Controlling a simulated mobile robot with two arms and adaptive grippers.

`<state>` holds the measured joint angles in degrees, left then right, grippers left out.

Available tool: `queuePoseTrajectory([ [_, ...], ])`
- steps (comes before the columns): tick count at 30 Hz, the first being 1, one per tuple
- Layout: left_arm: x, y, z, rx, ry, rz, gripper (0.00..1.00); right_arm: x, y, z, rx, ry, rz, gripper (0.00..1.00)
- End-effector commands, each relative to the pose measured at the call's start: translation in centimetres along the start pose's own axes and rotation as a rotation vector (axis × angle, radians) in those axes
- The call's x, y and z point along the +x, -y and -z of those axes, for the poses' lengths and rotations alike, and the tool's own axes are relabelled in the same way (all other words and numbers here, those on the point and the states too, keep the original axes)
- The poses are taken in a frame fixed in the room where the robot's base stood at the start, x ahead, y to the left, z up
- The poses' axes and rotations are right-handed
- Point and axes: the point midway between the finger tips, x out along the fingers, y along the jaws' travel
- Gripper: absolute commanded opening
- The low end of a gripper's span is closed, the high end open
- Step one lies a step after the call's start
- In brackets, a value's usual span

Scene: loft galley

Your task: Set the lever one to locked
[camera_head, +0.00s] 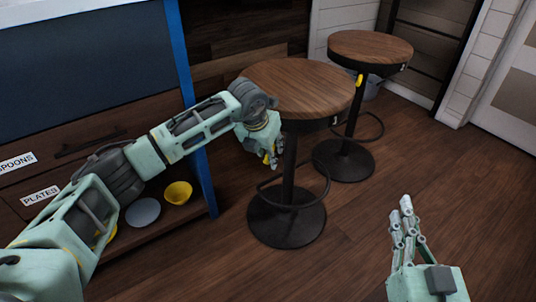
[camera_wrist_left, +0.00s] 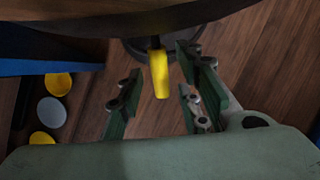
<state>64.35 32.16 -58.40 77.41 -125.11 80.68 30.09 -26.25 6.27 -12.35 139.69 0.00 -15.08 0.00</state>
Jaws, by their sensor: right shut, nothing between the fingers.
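A yellow lever (camera_wrist_left: 160,75) hangs below the dark seat edge in the left wrist view, between the spread fingers of my left gripper. Contact cannot be told. My left gripper (camera_head: 271,158) is open beside the near stool (camera_head: 298,88), just below its seat, and hides most of that lever in the head view. Another yellow lever (camera_head: 359,81) hangs under the seat of the far stool (camera_head: 370,47). Small marks on both seat rims are too small to read surely. My right gripper (camera_head: 404,210) is shut and empty above the floor at lower right.
A cabinet (camera_head: 80,50) with a blue edge panel stands at left, with labelled drawers. Its low shelf holds a yellow bowl (camera_head: 178,192) and a grey plate (camera_head: 143,212). The near stool's round base (camera_head: 287,222) stands on the wooden floor. Floor at right is clear.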

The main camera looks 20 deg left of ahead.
Motion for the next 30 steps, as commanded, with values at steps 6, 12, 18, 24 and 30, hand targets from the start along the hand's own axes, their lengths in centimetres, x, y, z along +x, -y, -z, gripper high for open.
queuePoseTrajectory([
  [6,0.55,0.04,0.0,0.0,0.0,0.0,0.33,0.05,0.1,0.72,0.001,-0.037,0.002,0.0],
  [12,0.53,0.03,0.0,0.0,0.0,0.0,0.31,0.05,0.09,0.72,0.001,-0.036,0.002,0.0],
  [18,0.51,0.03,-0.01,0.0,0.0,0.0,0.13,0.04,0.09,0.71,0.001,-0.035,0.002,0.0],
  [24,0.51,0.02,-0.01,0.0,0.0,0.0,0.0,0.04,0.09,0.71,0.001,-0.035,0.002,0.0],
  [30,0.5,0.02,-0.02,0.0,0.0,0.0,0.0,0.04,0.09,0.71,0.001,-0.035,0.002,0.0],
])
